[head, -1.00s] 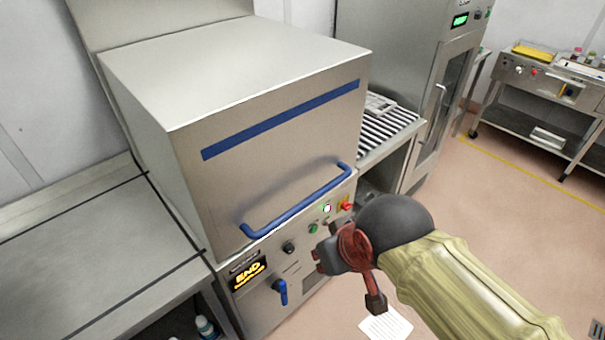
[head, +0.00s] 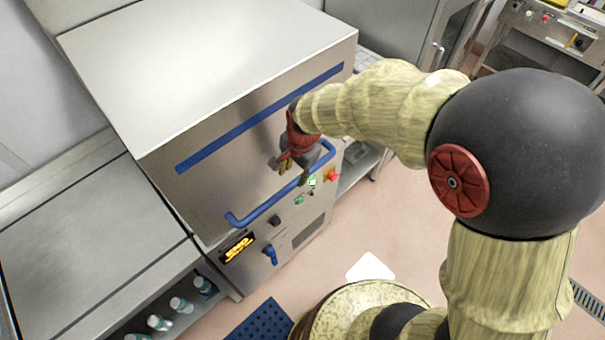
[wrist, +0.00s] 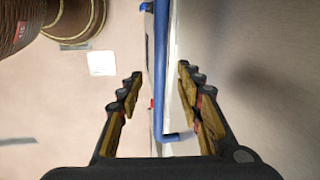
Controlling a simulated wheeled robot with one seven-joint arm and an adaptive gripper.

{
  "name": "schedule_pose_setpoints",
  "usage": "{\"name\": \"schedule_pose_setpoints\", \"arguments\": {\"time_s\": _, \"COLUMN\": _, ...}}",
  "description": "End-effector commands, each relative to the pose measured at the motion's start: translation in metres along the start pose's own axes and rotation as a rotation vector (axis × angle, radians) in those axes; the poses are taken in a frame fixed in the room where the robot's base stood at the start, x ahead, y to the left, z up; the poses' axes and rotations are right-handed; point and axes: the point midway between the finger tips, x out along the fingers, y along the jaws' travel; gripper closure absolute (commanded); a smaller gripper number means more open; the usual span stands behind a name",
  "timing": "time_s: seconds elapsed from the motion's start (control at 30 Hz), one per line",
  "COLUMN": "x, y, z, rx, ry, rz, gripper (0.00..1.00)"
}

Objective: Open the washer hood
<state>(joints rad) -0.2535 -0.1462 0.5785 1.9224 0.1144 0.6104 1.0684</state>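The washer hood (head: 215,75) is a steel box with a blue stripe, and it is down on the washer body. Its blue bar handle (head: 268,206) runs along the lower front edge. My gripper (head: 292,172) is in front of the hood at the right part of the handle. In the wrist view my gripper (wrist: 160,76) is open, with the blue handle (wrist: 160,50) running between its two fingers. I cannot see either finger pressing on the bar. My gripper hides part of the handle in the head view.
A control panel with a lit yellow display (head: 238,247) and a blue knob (head: 270,255) is below the handle. A steel table (head: 85,225) stands on the left, with several bottles under it. A cabinet (head: 385,30) stands at the back right.

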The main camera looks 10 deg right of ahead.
Motion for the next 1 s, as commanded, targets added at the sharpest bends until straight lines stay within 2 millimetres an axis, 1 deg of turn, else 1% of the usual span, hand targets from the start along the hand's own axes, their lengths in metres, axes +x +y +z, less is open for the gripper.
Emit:
{"name": "schedule_pose_setpoints", "arguments": {"time_s": 0.13, "x": 0.003, "y": 0.000, "z": -0.001, "rx": 0.073, "ry": 0.002, "rz": -0.004, "gripper": 0.64}}
{"name": "schedule_pose_setpoints", "arguments": {"time_s": 0.23, "x": 0.011, "y": 0.000, "z": 0.000, "rx": 0.079, "ry": 0.002, "rz": -0.002, "gripper": 0.64}}
{"name": "schedule_pose_setpoints", "arguments": {"time_s": 0.5, "x": 0.052, "y": 0.001, "z": 0.000, "rx": 0.076, "ry": 0.001, "rz": 0.000, "gripper": 0.64}}
{"name": "schedule_pose_setpoints", "arguments": {"time_s": 0.7, "x": 0.073, "y": 0.000, "z": 0.000, "rx": 0.076, "ry": 0.002, "rz": -0.002, "gripper": 0.64}}
{"name": "schedule_pose_setpoints", "arguments": {"time_s": 0.83, "x": 0.078, "y": 0.000, "z": -0.001, "rx": 0.075, "ry": 0.002, "rz": -0.004, "gripper": 0.64}}
{"name": "schedule_pose_setpoints", "arguments": {"time_s": 1.0, "x": 0.078, "y": 0.000, "z": -0.001, "rx": 0.075, "ry": 0.003, "rz": -0.004, "gripper": 0.64}}
